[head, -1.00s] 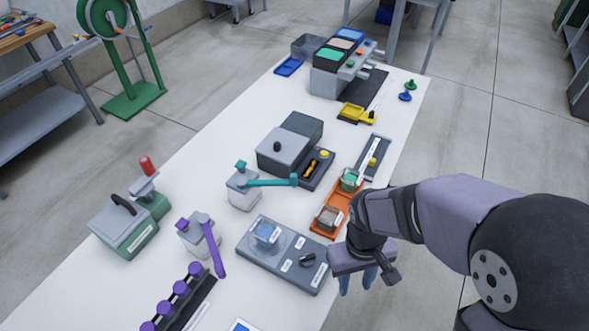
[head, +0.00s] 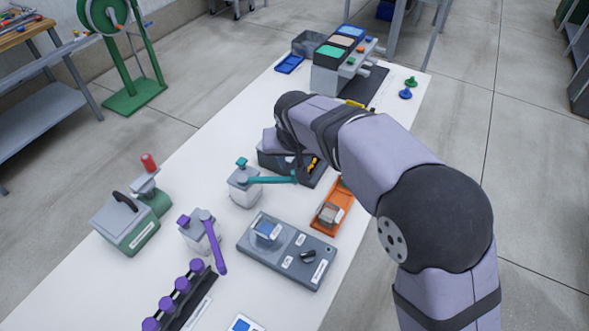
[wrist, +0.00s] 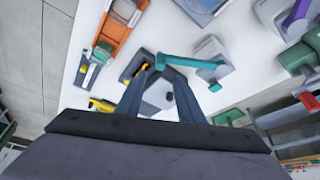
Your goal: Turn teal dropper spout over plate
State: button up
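The teal dropper is a whitish bottle (head: 243,194) with a long teal spout (head: 268,181) pointing right in the head view. In the wrist view the spout (wrist: 190,62) runs from the bottle (wrist: 212,47) to a tip near my fingertips. My gripper (wrist: 160,72) is open, its two fingers apart beside the spout tip; contact cannot be told. In the head view my wrist mostly hides it. The plate is a round pale disc (head: 263,245) on a grey stirrer-like unit (head: 302,270), bearing a blue-topped square cup (head: 266,231). The spout points away from this plate.
A dark grey box (head: 270,160) lies behind the spout tip, partly covered by my arm. An orange tray (head: 335,207) stands to the right. A purple-spouted dropper (head: 200,232) stands to the front left. Bare white table lies left of the teal bottle.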

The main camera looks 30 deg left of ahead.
jog(key=shift+p+x, duration=1.15)
jog(key=shift+x, duration=2.45)
jog(key=shift+c, duration=0.3)
grip_shut()
